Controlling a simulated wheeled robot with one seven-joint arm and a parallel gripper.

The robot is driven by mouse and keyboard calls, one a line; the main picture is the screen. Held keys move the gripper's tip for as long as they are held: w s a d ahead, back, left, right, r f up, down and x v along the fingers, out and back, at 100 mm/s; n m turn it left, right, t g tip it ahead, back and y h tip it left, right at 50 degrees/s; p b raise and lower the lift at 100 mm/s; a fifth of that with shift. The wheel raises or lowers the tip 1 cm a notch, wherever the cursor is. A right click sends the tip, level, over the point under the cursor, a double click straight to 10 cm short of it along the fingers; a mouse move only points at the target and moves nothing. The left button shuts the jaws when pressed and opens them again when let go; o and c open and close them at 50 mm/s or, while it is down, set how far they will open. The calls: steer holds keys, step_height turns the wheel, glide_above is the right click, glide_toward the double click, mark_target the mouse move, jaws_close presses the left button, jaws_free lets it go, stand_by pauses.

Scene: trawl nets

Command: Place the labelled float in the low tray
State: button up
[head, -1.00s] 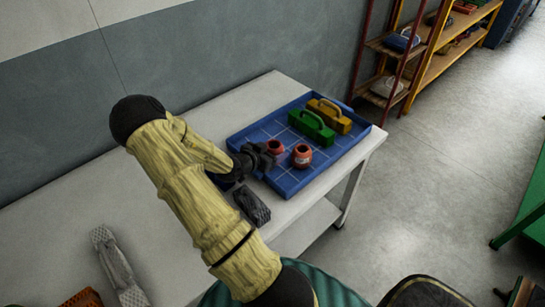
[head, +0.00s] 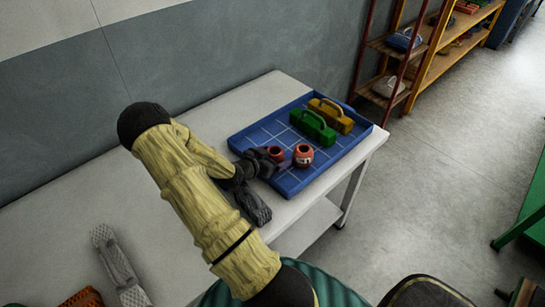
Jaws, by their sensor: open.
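The low tray (head: 290,188) is blue with a pale grid and lies on the white table. Two round red-orange pieces with open tops stand inside it. The right one is the labelled float (head: 303,156), with a pale label on its front, upright on the tray floor. The other float (head: 276,153) stands just left of it, partly hidden by my gripper. My gripper (head: 276,165) is black and open, at the tray's left part, close beside both floats. Whether a fingertip touches either float is unclear.
A green handled block (head: 312,127) and a yellow handled block (head: 331,115) stand at the tray's back right. A dark grey block (head: 253,206) lies on the table by the tray's near left edge. A grey piece (head: 118,264) lies front left.

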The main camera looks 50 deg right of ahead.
steer(key=shift+r, duration=0.2)
steer(key=shift+a, duration=0.35)
steer(key=v, duration=0.7)
